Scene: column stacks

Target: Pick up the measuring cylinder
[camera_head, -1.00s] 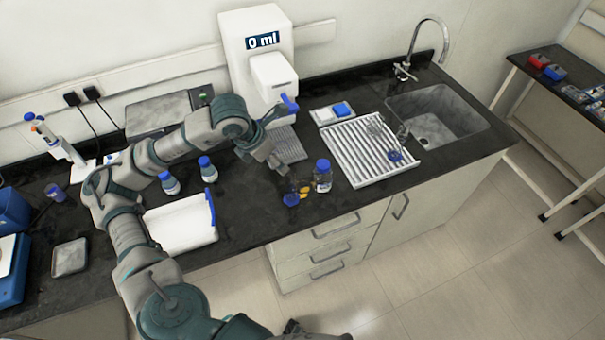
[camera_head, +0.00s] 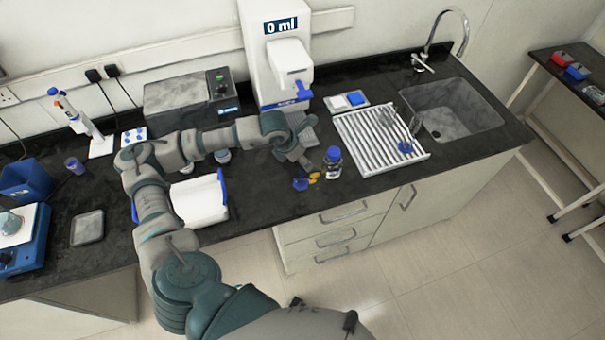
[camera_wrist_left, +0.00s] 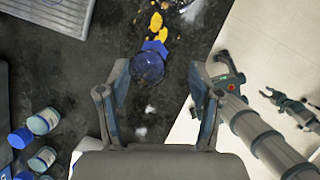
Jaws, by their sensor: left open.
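The measuring cylinder (camera_head: 300,184) stands on the dark bench near its front edge; its blue base shows in the head view, and my gripper partly hides the rest. In the left wrist view a blue, round, see-through cylinder (camera_wrist_left: 147,67) with a blue base appears between the open fingers, seen nearly from above. My left gripper (camera_head: 304,164) is open and empty, pointing down close to the cylinder; its two fingers (camera_wrist_left: 158,75) lie on either side of it. I cannot tell whether they touch it. A dark gripper, apparently my right (camera_wrist_left: 292,105), is small over the floor.
A blue-capped bottle (camera_head: 333,163) stands just right of the cylinder, with small yellow pieces (camera_head: 314,176) between them. A white drying rack (camera_head: 365,135) holds glassware with a blue base. A white tray (camera_head: 200,203) lies left; the dispenser (camera_head: 275,50) stands behind.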

